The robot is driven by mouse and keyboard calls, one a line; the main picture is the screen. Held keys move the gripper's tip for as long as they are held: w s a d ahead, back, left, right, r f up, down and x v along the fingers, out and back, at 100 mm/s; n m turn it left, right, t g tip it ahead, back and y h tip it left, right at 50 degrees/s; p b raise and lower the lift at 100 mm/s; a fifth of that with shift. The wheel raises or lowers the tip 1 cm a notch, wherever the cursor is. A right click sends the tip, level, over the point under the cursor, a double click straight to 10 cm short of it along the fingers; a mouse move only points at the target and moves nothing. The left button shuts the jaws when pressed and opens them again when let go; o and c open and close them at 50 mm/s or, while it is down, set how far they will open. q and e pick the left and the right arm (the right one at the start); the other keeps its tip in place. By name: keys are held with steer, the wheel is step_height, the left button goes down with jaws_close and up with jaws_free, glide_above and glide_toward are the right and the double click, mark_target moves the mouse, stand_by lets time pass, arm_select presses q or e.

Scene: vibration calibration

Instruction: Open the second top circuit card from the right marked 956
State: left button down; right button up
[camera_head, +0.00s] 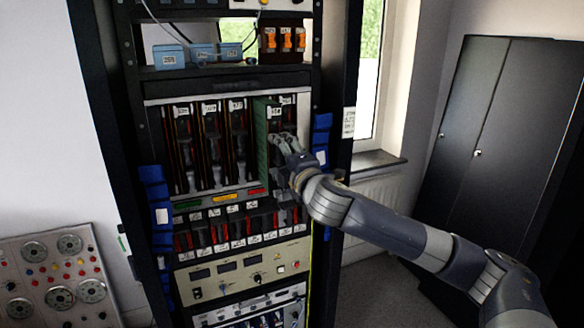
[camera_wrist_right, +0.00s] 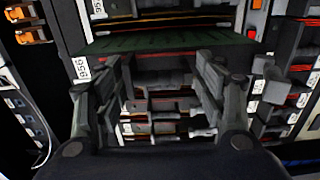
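The circuit card marked 956 (camera_head: 262,145) is a green board in the right part of the rack's upper card row. It stands out forward from the cards to its left. In the right wrist view its green face (camera_wrist_right: 165,40) spans the area beyond the fingers, and its white label 956 (camera_wrist_right: 82,68) shows at the left. My right gripper (camera_head: 280,142) is just right of the board's front edge. In the wrist view the right gripper (camera_wrist_right: 165,85) has its fingers wide apart with nothing clearly held between them. Whether a finger touches the card is unclear. My left gripper is out of view.
More cards with red and dark parts (camera_head: 205,150) fill the upper row to the left. Blue blocks (camera_head: 322,140) line the rack's sides. A lower card row (camera_head: 225,230) and a beige panel (camera_head: 245,268) sit below. A dark cabinet (camera_head: 480,130) stands at the right.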

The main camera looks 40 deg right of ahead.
steer(key=v, duration=1)
steer(key=shift+s, duration=0.15)
steer(key=shift+a+f, duration=0.1)
steer(key=shift+f, duration=0.05)
